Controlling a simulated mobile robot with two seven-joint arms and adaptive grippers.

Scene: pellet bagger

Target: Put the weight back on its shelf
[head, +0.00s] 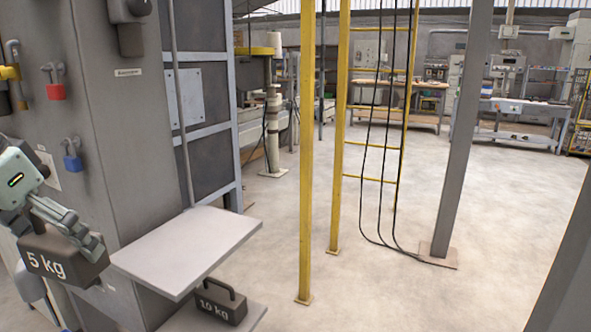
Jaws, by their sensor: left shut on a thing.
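A dark weight marked 5 kg (58,262) hangs in my left gripper (72,226) at the lower left of the head view. The gripper is shut on it, and its fingers hide most of the weight's handle. To its right is a light grey shelf (188,246); its top is bare. A second weight marked 10 kg (221,304) stands upright on a lower shelf (253,317) beneath it. The 5 kg weight is at the left of the upper shelf's left corner; whether they touch I cannot tell. My right gripper is not in view.
A grey cabinet (117,140) with red and blue padlocks (72,158) stands behind the gripper. A yellow post (306,150), a yellow ladder (375,113) with hanging cables and a grey column (463,130) stand to the right. The floor between them is clear.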

